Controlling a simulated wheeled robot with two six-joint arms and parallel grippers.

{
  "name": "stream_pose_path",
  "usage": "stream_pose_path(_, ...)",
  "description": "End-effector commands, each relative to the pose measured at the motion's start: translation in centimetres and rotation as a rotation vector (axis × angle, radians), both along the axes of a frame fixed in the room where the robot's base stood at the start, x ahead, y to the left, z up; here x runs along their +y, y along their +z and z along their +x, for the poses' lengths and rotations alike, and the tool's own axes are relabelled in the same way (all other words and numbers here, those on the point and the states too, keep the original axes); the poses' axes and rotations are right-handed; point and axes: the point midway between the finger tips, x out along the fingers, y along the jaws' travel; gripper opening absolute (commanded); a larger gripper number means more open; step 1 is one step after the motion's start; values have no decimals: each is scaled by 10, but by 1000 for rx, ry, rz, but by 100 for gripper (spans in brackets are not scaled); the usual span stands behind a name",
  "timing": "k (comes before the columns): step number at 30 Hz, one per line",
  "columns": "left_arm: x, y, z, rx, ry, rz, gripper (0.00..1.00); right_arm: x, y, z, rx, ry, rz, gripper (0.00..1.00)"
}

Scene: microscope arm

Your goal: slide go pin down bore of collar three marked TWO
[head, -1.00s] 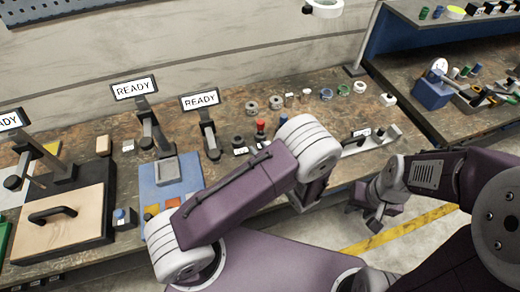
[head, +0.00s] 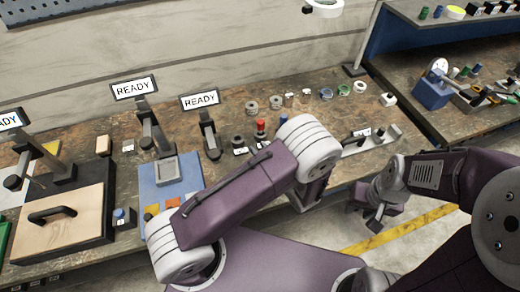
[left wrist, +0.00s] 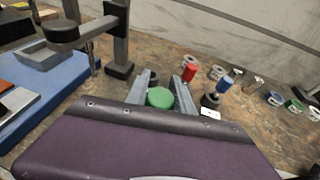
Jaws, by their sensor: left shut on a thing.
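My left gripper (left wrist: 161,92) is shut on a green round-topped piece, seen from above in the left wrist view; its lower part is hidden. In the head view this gripper is hidden behind my purple arm. A red-topped pin (head: 260,126) stands on the bench and also shows just right of my fingers in the left wrist view (left wrist: 190,72). A blue-topped pin (left wrist: 223,85) stands farther right. A dark collar (head: 238,140) with a small white tag stands left of the red pin. The tag writing is too small to read. My right gripper (head: 377,216) hangs over the floor, apart from everything.
Several rings (head: 275,102) lie in a row along the back of the bench. A gauge stand (head: 209,135) with a READY screen and a blue pad (head: 150,192) stand to the left. A grey fixture (head: 370,142) lies at the right.

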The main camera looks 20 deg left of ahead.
Motion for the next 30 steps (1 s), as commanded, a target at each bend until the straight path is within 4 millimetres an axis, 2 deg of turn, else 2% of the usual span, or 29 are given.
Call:
stream_pose_path(11, 0, -1, 0, -1, 0, 1, 0, 0, -1, 0, 0, 0, 0, 36)
stream_pose_path(30, 0, -16, 0, -1, 0, 0, 0, 0, -15, 0, 0, 0, 0, 36)
